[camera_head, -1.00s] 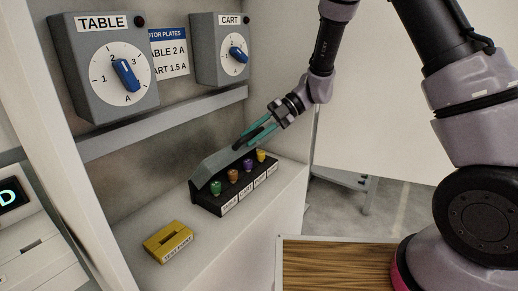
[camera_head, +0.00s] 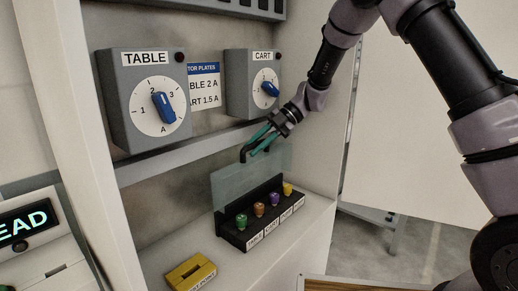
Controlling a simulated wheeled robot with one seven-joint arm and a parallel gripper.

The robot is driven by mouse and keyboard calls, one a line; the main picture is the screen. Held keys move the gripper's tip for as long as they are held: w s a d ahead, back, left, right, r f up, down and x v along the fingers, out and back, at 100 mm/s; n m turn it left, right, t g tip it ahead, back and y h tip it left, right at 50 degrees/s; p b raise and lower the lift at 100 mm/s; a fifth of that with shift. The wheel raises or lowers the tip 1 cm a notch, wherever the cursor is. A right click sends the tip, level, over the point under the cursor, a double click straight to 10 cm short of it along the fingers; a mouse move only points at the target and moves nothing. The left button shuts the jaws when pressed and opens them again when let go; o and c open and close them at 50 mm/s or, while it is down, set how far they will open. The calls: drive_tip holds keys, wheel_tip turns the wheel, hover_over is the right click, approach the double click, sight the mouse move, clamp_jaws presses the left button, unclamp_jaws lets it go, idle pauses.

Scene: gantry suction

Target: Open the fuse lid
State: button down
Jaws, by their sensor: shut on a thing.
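The fuse lid (camera_head: 228,184) is a see-through greenish panel. It stands raised and near upright along the back edge of the black fuse block (camera_head: 233,236). Several coloured fuses, green, orange, purple and yellow, stand uncovered in the block, with white labels along its front. My gripper (camera_head: 253,151), with teal and black fingers, is at the lid's upper edge, right of its middle. Its fingers are close together and shut on the lid's edge, though the contact itself is small in the picture.
A yellow block (camera_head: 190,272) lies on the shelf front left of the fuse block. The TABLE dial box (camera_head: 118,98) and CART dial box (camera_head: 238,85) hang above, over a grey ledge (camera_head: 190,152). A display unit (camera_head: 28,225) stands at the far left.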

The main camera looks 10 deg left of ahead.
drive_tip(key=shift+a, duration=0.15)
idle(0.3)
drive_tip(key=c, duration=0.8)
unclamp_jaws()
drive_tip(key=shift+o, duration=0.2)
drive_tip(key=shift+f, duration=0.1)
